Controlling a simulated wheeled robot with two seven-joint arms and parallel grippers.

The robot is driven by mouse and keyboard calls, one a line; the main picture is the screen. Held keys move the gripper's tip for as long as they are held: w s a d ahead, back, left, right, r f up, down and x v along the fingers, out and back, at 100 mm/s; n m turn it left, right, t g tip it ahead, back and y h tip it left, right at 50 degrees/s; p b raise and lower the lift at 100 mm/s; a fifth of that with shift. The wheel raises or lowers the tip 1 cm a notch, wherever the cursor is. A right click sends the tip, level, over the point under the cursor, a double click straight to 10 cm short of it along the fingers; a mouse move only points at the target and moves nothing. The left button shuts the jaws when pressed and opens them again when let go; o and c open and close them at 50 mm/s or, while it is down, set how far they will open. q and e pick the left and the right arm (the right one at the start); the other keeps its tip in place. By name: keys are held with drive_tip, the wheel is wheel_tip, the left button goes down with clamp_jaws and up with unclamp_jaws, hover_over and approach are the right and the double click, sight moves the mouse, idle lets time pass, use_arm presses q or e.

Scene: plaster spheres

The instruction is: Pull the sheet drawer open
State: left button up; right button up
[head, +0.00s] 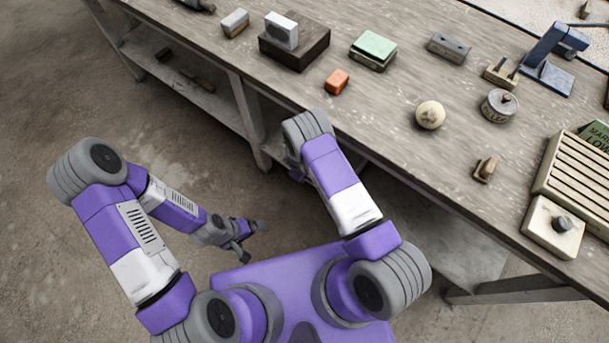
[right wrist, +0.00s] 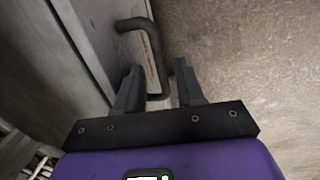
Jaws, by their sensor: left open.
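In the right wrist view a dark bent bar handle (right wrist: 152,42) stands out from a grey drawer front (right wrist: 95,35). A pale strip, perhaps a label, shows behind the handle. My right gripper (right wrist: 158,82) is open, with one finger on each side of the handle's lower part. I cannot tell whether either finger touches it. In the head view the drawer is hidden under the worktop, and my right arm hides its own gripper. My left gripper (head: 252,241) is open and empty, low above the floor beside my base.
The wooden workbench (head: 385,135) carries a plaster ball (head: 430,115), an orange block (head: 337,82), a green-topped box (head: 373,50), a round tin (head: 499,105) and a slatted crate (head: 580,175). A lower shelf (head: 190,88) holds small tools. The floor at left is clear.

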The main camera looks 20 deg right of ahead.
drive_tip(key=shift+f, duration=0.15)
clamp_jaws()
idle(0.4)
